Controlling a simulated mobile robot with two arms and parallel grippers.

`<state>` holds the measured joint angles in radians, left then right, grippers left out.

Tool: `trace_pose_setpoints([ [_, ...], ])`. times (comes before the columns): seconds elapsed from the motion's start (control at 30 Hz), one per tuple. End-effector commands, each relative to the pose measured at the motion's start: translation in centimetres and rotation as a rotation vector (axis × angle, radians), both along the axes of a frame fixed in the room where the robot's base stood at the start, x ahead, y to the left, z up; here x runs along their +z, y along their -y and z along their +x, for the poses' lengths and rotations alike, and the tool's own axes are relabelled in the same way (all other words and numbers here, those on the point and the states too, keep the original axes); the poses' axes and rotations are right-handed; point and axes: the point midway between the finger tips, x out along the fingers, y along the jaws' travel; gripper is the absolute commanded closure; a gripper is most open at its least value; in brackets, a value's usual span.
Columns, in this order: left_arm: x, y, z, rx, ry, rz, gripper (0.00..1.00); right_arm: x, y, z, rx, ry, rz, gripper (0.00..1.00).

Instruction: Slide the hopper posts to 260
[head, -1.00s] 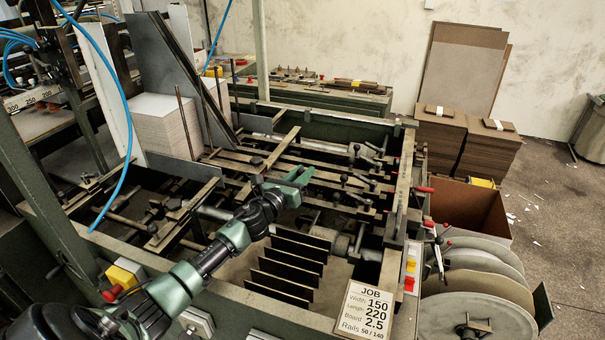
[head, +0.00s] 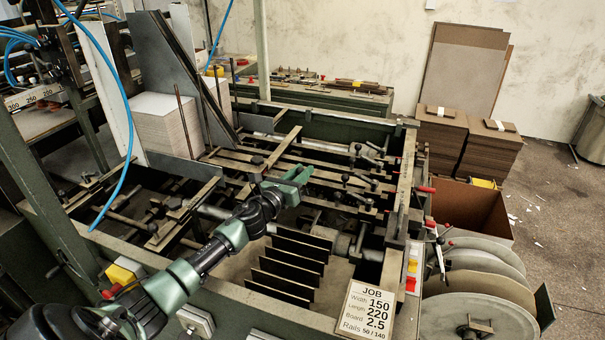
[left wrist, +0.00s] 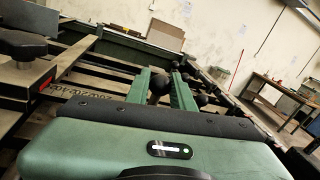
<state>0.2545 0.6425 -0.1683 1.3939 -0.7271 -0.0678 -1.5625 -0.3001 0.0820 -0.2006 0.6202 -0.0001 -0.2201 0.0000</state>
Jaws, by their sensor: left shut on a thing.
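My left gripper (head: 298,175) reaches over the rails and clamps in the middle of the feeder. In the left wrist view its two green fingers (left wrist: 160,82) stand on either side of a dark round knob (left wrist: 158,86), and it is shut on this knob. Which part the knob belongs to is hidden by the gripper. Thin upright rods (head: 184,122) stand by a stack of pale boards (head: 165,122) at the back left; I cannot tell if these are the hopper posts. My right gripper is not in view.
A job card (head: 366,310) reads width 150, length 220, board 2.5, rails 50/140. Dark upright plates (head: 290,262) stand below my left wrist. Tall grey guide plates (head: 172,75) rise at the back left. Several round discs (head: 465,305) stand at the right.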

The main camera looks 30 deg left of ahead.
Motion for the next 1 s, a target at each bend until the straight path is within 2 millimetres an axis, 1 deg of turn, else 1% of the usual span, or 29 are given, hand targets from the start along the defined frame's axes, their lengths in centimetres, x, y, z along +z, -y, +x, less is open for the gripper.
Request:
trace_pose_setpoints([
  [0.03, 0.0, 0.0, 0.0, 0.0, 0.0, -0.002, 0.68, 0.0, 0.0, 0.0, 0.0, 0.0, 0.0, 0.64],
  [0.07, 0.0, 0.0, 0.0, 0.0, 0.0, -0.002, 0.6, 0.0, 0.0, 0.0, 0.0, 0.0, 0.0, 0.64],
  [0.1, 0.0, 0.0, 0.0, 0.0, 0.0, -0.002, 0.55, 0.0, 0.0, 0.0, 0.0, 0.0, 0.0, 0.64],
  [0.37, 0.0, 0.0, 0.0, -0.001, 0.0, -0.002, 0.55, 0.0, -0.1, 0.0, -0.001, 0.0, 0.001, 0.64],
  [0.47, -0.1, 0.0, -0.4, -0.001, -0.001, -0.001, 0.55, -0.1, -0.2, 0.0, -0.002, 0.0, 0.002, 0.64],
  [0.57, -0.2, 0.0, -1.5, -0.001, -0.001, 0.002, 0.55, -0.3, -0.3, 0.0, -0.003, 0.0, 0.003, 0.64],
  [0.8, -0.3, 0.3, -5.4, -0.004, -0.002, 0.001, 0.55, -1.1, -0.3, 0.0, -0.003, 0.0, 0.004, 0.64],
  [0.9, -0.3, 0.3, -6.6, -0.001, -0.002, 0.0, 0.55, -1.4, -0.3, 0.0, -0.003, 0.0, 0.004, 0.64],
  [1.0, -0.1, 0.3, -7.4, -0.001, -0.001, 0.0, 0.55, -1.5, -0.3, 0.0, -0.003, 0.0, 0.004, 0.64],
])
